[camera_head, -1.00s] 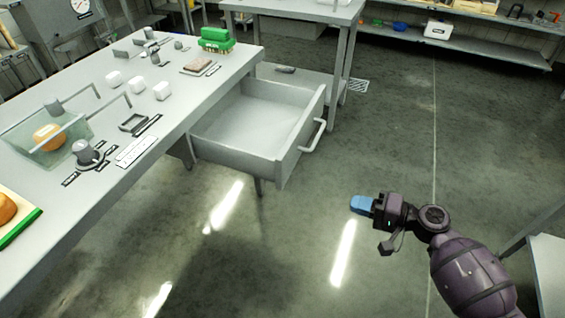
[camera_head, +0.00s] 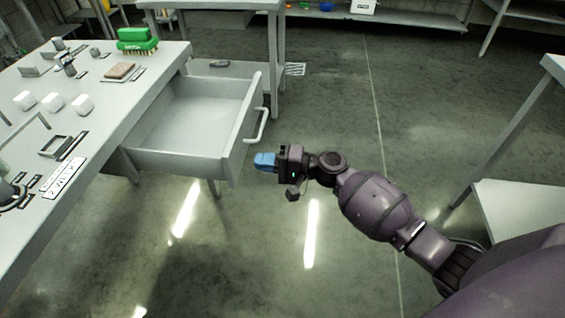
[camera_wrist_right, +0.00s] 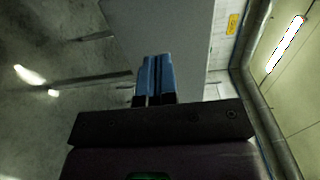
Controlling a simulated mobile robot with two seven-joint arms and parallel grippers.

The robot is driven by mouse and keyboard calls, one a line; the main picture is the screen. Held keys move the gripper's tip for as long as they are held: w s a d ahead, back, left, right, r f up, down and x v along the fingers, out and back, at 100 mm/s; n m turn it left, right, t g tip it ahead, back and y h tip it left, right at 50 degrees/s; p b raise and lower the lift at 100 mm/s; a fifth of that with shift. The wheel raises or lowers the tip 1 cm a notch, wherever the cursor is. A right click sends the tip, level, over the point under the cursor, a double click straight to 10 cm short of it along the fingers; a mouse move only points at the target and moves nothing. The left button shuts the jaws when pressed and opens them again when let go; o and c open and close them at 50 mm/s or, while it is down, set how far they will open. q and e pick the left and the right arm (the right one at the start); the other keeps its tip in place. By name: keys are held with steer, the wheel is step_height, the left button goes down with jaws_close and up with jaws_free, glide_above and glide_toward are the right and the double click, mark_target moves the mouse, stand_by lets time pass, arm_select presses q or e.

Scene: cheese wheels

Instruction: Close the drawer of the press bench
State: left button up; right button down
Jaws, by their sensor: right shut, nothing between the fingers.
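The grey drawer (camera_head: 190,118) of the press bench (camera_head: 95,100) stands pulled out and looks empty. Its pale bar handle (camera_head: 259,126) is on the front panel, facing right. My right gripper (camera_head: 264,161) has blue fingertips and is shut and empty, pointing left. In the head view it is just right of the drawer front, below the handle; I cannot tell whether it touches. In the right wrist view, the blue fingers (camera_wrist_right: 154,77) are together, with a grey panel (camera_wrist_right: 165,40) beyond them. My left gripper is not in view.
White blocks (camera_head: 53,103), a green brush (camera_head: 137,41) and small fittings sit on the bench top. Another table (camera_head: 225,5) stands behind the drawer. A pale shelf unit (camera_head: 520,205) is at the right. Open floor lies in front of the drawer.

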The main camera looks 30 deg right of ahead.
mark_target(238, 160)
steer(key=shift+x, duration=2)
steer(key=shift+a, duration=0.1)
steer(key=shift+w+a+f, duration=0.1)
steer(key=shift+w+a, duration=0.05)
steer(key=shift+a, duration=0.05)
steer(key=x, duration=0.2)
steer(key=b+x, duration=0.1)
steer(key=x, duration=0.1)
steer(key=b+x, duration=0.1)
steer(key=x, duration=0.2)
steer(key=shift+f, duration=0.25)
steer(key=b+x, duration=0.4)
steer(key=x, duration=1.2)
steer(key=shift+w, duration=0.1)
steer(key=shift+w+a+r+b, duration=0.15)
steer(key=shift+w+a+b, duration=0.05)
steer(key=shift+a+b, duration=0.1)
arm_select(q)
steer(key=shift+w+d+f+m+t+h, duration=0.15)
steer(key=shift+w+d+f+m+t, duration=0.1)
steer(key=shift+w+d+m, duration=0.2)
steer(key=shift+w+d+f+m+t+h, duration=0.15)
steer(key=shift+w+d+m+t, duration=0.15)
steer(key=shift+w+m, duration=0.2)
arm_select(e)
steer(key=shift+r, duration=0.3)
